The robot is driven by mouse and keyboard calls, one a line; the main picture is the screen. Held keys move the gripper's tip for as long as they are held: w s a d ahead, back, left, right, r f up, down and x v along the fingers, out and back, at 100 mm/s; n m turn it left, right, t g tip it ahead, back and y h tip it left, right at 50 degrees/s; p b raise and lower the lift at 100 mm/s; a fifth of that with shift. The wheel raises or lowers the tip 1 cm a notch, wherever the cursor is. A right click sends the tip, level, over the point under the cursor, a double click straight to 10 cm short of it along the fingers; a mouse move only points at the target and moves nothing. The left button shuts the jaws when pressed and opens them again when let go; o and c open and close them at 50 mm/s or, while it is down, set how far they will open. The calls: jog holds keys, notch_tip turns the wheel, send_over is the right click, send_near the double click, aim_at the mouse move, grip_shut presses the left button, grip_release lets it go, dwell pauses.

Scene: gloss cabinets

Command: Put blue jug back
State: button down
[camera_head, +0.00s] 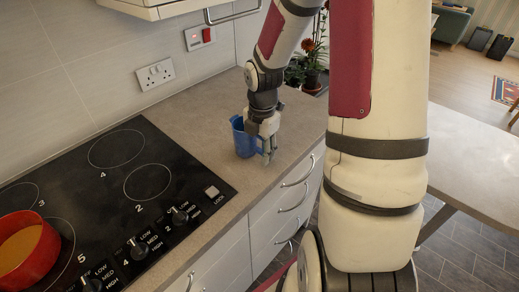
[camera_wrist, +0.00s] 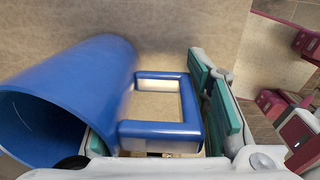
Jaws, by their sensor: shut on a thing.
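The blue jug (camera_head: 243,139) stands on the counter just right of the hob in the head view, partly hidden behind my gripper (camera_head: 267,152). In the wrist view the jug (camera_wrist: 85,85) shows its open mouth at the lower left and its squared handle (camera_wrist: 160,131) at the middle. My gripper (camera_wrist: 165,140) is shut on the jug, with one green-padded finger to the right of the handle and the other largely hidden by the jug body. Whether the jug's base touches the counter is hard to tell.
The black hob (camera_head: 110,200) lies left of the jug, with a red pot (camera_head: 27,250) at its near left. A potted plant (camera_head: 312,60) is beyond the counter's far end. The counter (camera_head: 205,110) is clear around the jug. Drawers with handles (camera_head: 293,208) line its front.

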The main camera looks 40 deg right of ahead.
jog(key=shift+f, duration=0.1)
jog(key=c, duration=0.9)
grip_release()
jog(key=r, duration=0.4)
jog(key=r+p, duration=0.1)
jog(key=r, duration=0.3)
jog(key=r+p, duration=0.1)
jog(key=r, duration=0.3)
jog(key=shift+s+r, duration=0.2)
jog(key=shift+s, duration=0.15)
jog(key=shift+s+a+r+m+t, duration=0.75)
jog(key=shift+s+a+r+m, duration=1.95)
jog(key=shift+m, duration=0.7)
jog(key=shift+s+a+r+m+t, duration=0.8)
jog(key=shift+s+a+r+m, duration=1.45)
jog(key=shift+s+m, duration=1)
jog(key=shift+s+a+r+m+t, duration=0.75)
jog(key=shift+s+a+r+m, duration=1.8)
jog(key=shift+m, duration=1)
